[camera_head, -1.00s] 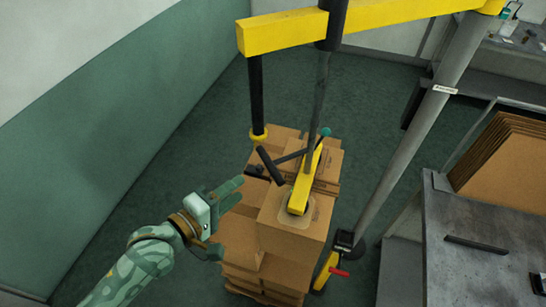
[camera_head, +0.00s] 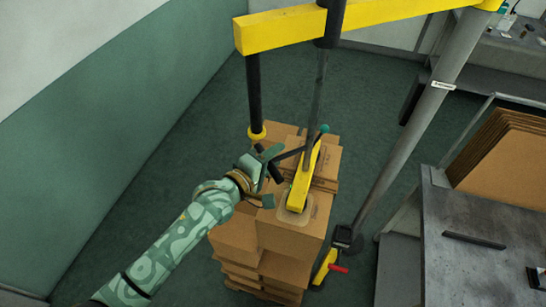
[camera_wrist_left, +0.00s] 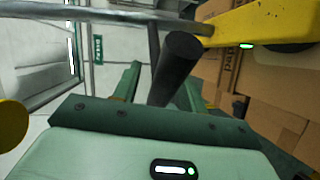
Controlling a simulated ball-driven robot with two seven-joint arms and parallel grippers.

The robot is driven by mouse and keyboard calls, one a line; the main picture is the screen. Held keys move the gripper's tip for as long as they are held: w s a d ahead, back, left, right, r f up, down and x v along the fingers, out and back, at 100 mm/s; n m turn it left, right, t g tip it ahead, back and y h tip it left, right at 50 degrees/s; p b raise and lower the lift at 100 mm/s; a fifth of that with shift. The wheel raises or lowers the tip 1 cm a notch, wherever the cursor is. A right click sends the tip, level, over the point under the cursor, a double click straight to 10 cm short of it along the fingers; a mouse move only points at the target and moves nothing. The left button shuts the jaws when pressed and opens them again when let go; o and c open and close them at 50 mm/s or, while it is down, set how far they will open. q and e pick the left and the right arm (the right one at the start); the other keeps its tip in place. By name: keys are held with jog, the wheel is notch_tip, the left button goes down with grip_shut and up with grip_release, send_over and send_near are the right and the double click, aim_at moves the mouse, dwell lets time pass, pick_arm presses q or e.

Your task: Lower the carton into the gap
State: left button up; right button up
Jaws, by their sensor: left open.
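The carton (camera_head: 288,238) is a brown box under the yellow lifter head (camera_head: 305,180), whose pale pad (camera_head: 295,212) rests on its top. It stands among the stacked cartons; I cannot tell whether it is raised. The gap is not clearly visible. My left gripper (camera_head: 272,178) is open at the lifter's black handle, left of the head. In the left wrist view the black grip (camera_wrist_left: 176,68) shows between or just beyond the green fingers; contact cannot be told. My right gripper is not in view.
Other cartons (camera_head: 233,236) make up the stack. A yellow beam (camera_head: 285,30) hangs above, with a black vertical tube (camera_head: 253,95). A grey post (camera_head: 410,130) stands to the right. A grey bench (camera_head: 480,235) is at far right. The floor to the left is clear.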

pick_arm(q)
grip_shut()
notch_tip(320, 180, down, 9)
jog(key=b, duration=0.5)
jog(key=shift+f+b, duration=0.15)
jog(key=shift+b, duration=0.25)
jog(key=shift+r, duration=0.25)
grip_release()
jog(key=v, duration=1.6)
jog(key=shift+s+p, duration=0.15)
jog(key=shift+p, duration=0.2)
